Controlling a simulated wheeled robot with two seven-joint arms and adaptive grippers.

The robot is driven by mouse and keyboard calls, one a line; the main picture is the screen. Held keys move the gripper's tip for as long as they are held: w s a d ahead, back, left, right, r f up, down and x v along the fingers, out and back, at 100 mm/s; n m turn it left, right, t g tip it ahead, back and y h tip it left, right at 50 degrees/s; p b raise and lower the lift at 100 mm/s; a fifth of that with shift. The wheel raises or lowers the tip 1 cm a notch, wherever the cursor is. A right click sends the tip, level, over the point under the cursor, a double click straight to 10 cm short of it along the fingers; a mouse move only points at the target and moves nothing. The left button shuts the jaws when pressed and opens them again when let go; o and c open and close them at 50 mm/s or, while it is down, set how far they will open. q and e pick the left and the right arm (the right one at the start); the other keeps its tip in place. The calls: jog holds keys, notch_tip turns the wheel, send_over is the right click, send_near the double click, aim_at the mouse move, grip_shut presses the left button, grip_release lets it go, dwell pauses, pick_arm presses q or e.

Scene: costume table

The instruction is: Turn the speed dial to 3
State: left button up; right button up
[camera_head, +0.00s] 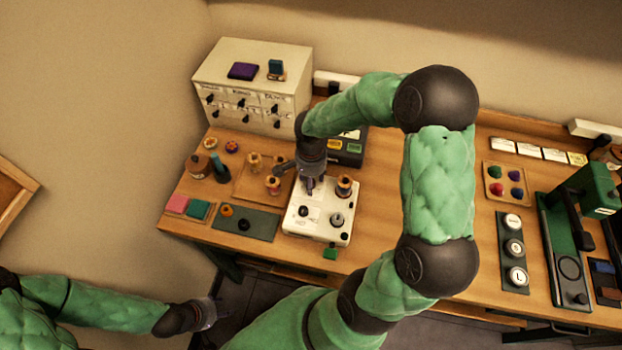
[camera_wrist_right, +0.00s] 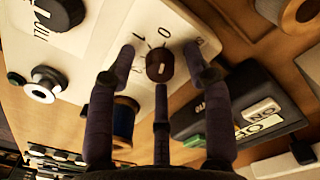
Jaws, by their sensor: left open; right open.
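The white machine (camera_head: 318,229) stands near the table's front edge, left of centre, with a black knob (camera_head: 303,211) on its top. In the right wrist view its panel (camera_wrist_right: 100,48) carries a small dark brown dial (camera_wrist_right: 160,65) with a white mark and printed numbers around it, including 0 and 1; which number the mark faces is unclear. My right gripper (camera_head: 311,184) is over the machine's back part; in the wrist view its open fingers (camera_wrist_right: 163,68) spread around the dial, and contact cannot be told. My left gripper (camera_head: 206,312) is open and empty, low beside the table.
Thread spools (camera_head: 344,186) stand close to the machine. A dark box with coloured buttons (camera_head: 347,152) is behind it, and a drawer cabinet (camera_head: 250,85) at back left. A dark green mat (camera_head: 248,222) lies to its left. Bare tabletop (camera_head: 375,215) lies right of the machine.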

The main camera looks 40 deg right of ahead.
jog(key=shift+c, duration=0.3)
grip_shut()
